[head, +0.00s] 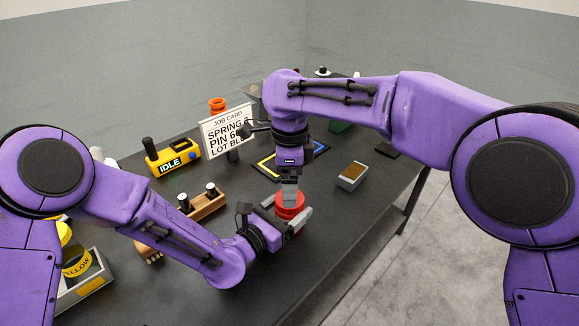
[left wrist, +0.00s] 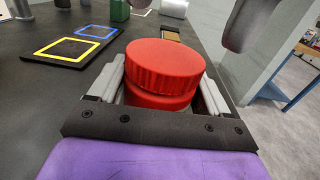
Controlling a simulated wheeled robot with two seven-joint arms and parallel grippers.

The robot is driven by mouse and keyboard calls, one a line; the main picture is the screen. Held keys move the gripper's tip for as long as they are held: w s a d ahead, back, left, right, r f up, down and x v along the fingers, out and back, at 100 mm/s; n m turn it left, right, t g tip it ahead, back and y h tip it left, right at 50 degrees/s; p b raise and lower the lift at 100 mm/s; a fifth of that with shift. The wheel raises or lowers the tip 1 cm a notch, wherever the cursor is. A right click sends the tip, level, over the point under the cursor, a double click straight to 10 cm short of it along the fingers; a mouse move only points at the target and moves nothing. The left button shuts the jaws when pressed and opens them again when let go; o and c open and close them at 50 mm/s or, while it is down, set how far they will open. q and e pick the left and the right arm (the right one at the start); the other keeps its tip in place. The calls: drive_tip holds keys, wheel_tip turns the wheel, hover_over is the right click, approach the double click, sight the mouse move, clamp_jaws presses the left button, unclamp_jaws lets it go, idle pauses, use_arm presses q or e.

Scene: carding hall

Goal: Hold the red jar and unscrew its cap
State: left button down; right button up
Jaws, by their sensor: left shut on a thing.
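The red jar (left wrist: 150,101) stands upright between the fingers of my left gripper (head: 290,215), which is shut on its body. In the left wrist view the gripper's fingers (left wrist: 160,95) lie on both sides of it. The ribbed red cap (left wrist: 165,62) sits on top of the jar; it also shows in the head view (head: 290,200). My right gripper (head: 289,188) points down just above the cap in the head view. In the left wrist view a grey part of it hangs at the upper right, apart from the cap. Its finger gap is not clear.
A mat with yellow and blue squares (head: 312,156) lies behind the jar. A small open box (head: 353,176) stands to the right. The job card (head: 226,128), yellow IDLE unit (head: 172,157) and wooden rack (head: 208,206) are to the left. The table's right edge is close.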

sight(278, 198)
drive_tip(key=shift+f, duration=1.95)
drive_tip(key=c, duration=1.1)
drive_tip(key=n, duration=0.6)
drive_tip(key=shift+n, duration=0.4)
drive_tip(key=n, duration=1.3)
drive_tip(key=shift+r, duration=0.1)
drive_tip(key=n, duration=0.3)
drive_tip(key=shift+w, duration=0.1)
drive_tip(key=n, duration=0.6)
drive_tip(key=shift+n, duration=0.4)
drive_tip(key=n, duration=0.6)
use_arm(q)
drive_tip(key=shift+d, duration=0.1)
use_arm(e)
drive_tip(key=n, duration=0.7)
use_arm(q)
drive_tip(key=shift+s, duration=0.1)
use_arm(e)
drive_tip(key=n, duration=0.6)
drive_tip(key=shift+n, duration=0.3)
drive_tip(key=n, duration=0.4)
drive_tip(key=shift+r+n, duration=0.1)
drive_tip(key=shift+n, duration=0.3)
